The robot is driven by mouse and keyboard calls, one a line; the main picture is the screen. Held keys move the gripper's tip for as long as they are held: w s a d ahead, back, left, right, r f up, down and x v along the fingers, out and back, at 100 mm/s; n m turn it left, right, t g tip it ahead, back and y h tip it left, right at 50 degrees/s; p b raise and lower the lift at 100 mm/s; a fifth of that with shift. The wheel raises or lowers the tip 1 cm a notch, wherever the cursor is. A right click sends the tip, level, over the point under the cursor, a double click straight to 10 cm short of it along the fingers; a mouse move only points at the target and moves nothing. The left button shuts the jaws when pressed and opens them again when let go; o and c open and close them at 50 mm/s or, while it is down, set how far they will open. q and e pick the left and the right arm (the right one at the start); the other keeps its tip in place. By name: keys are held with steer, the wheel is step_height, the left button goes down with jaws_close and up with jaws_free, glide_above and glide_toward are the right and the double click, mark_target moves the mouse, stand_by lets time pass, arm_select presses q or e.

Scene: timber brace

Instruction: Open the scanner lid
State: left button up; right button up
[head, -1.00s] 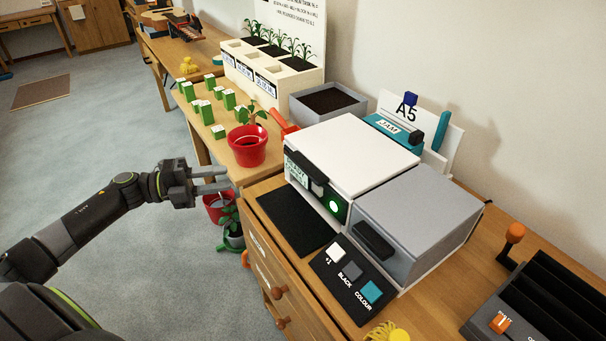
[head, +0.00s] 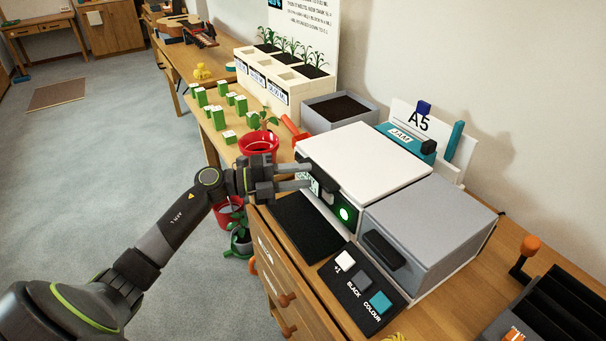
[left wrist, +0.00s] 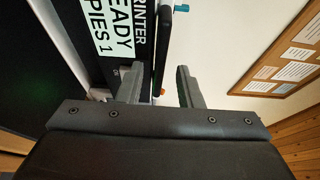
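The scanner is the white-lidded printer on the desk, with its white lid (head: 365,152) lying flat and closed on top. A black handle (head: 322,180) runs along the lid's front edge; it also shows as a dark bar in the left wrist view (left wrist: 163,45). My left gripper (head: 307,177) is at the far-left end of the handle, partly over the display. In the left wrist view its two fingers (left wrist: 158,72) are apart, with the handle bar appearing between them; contact cannot be told. My right gripper is not in view.
A grey box section (head: 430,225) and a button panel (head: 362,285) adjoin the printer. A black tray (head: 305,225) lies below its front. A red plant pot (head: 258,145) stands close behind my left gripper. A teal-and-white JAM holder (head: 405,137) is behind the lid.

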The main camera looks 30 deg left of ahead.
arm_select(q)
steer(key=shift+w+d, duration=0.35)
steer(key=shift+d, duration=0.1)
jaws_close()
